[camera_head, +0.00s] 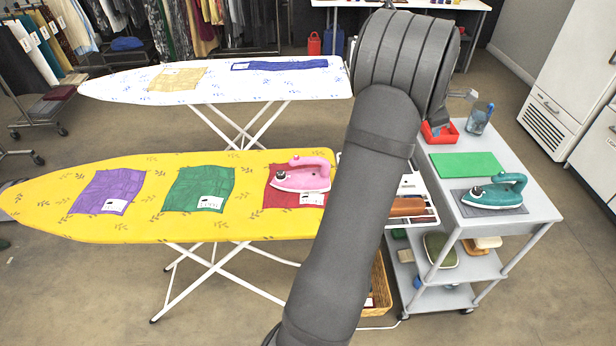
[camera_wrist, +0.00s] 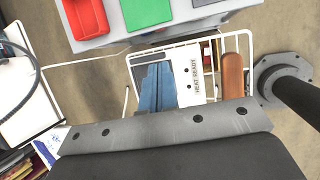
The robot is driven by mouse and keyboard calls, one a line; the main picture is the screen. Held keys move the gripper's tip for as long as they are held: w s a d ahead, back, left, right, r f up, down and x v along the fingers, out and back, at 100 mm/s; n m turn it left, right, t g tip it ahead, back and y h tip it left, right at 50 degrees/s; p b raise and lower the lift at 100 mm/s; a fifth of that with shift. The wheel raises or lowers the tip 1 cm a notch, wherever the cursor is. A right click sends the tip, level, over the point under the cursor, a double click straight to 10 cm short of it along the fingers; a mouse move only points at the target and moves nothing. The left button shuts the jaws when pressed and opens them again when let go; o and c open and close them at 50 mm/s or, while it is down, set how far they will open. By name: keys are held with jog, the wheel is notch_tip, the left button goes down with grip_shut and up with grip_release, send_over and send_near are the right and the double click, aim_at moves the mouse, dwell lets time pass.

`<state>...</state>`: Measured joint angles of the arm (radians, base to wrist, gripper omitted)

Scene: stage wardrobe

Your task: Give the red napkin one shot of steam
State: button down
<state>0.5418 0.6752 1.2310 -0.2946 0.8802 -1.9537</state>
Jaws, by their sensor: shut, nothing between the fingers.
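The red napkin (camera_head: 283,195) lies flat on the yellow ironing board (camera_head: 150,228), at the right end of a row of cloths. A pink iron (camera_head: 303,176) rests on it, covering part of it, and a white label lies at the napkin's front right. In the wrist view only grey gripper hardware (camera_wrist: 165,130) shows at the bottom.
A teal iron (camera_head: 497,190) stands on a grey pad on the trolley (camera_head: 537,208), near a green mat (camera_head: 466,165), a red tray (camera_head: 439,133) and a bottle (camera_head: 479,117). A "HEAT READY" card (camera_wrist: 189,82) lies in a white wire rack. Purple (camera_head: 107,190) and green (camera_head: 199,187) cloths lie left of the napkin.

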jog(key=w+a+t+y, duration=0.2)
jog(key=w+a, duration=0.1)
jog(key=a, duration=0.6)
notch_tip(320, 180, up, 3)
jog(key=m+t+y, duration=0.4)
jog(key=m+t, duration=0.1)
jog(key=m, duration=0.1)
send_over(296, 158)
jog(key=shift+s+d+r+m, duration=0.15)
jog(key=shift+s+d+m, duration=0.05)
jog(key=shift+s+m, duration=0.1)
jog(key=shift+f, duration=4.4)
jog(key=shift+f, duration=0.4)
